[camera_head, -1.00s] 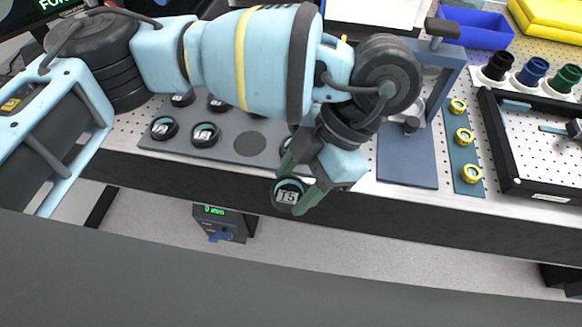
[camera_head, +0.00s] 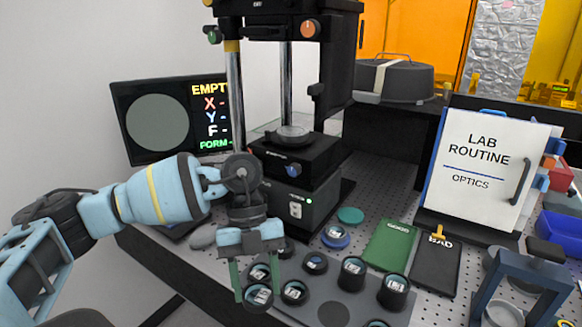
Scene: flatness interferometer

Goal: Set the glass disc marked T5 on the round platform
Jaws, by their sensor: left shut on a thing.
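My left gripper (camera_head: 257,292) points down at the lower middle, in front of the instrument. Its green fingers are shut on a small glass disc (camera_head: 258,296) in a dark ring, over the near left part of the grey holder plate. The disc's label is too small to read now; it showed T5 a second ago. The round platform (camera_head: 290,137) is a grey, bare-looking disc on the black stage of the interferometer, between the chrome columns. It stands behind and above the gripper, well apart from the held disc. My right gripper is not in view.
The holder plate (camera_head: 333,313) carries several ringed discs. Behind it are a blue ring with a disc (camera_head: 336,237), a teal cap (camera_head: 350,215), a green GOOD mat (camera_head: 389,246) and a black BAD mat (camera_head: 436,266). The monitor (camera_head: 158,122) reads EMPTY. Chrome columns flank the platform.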

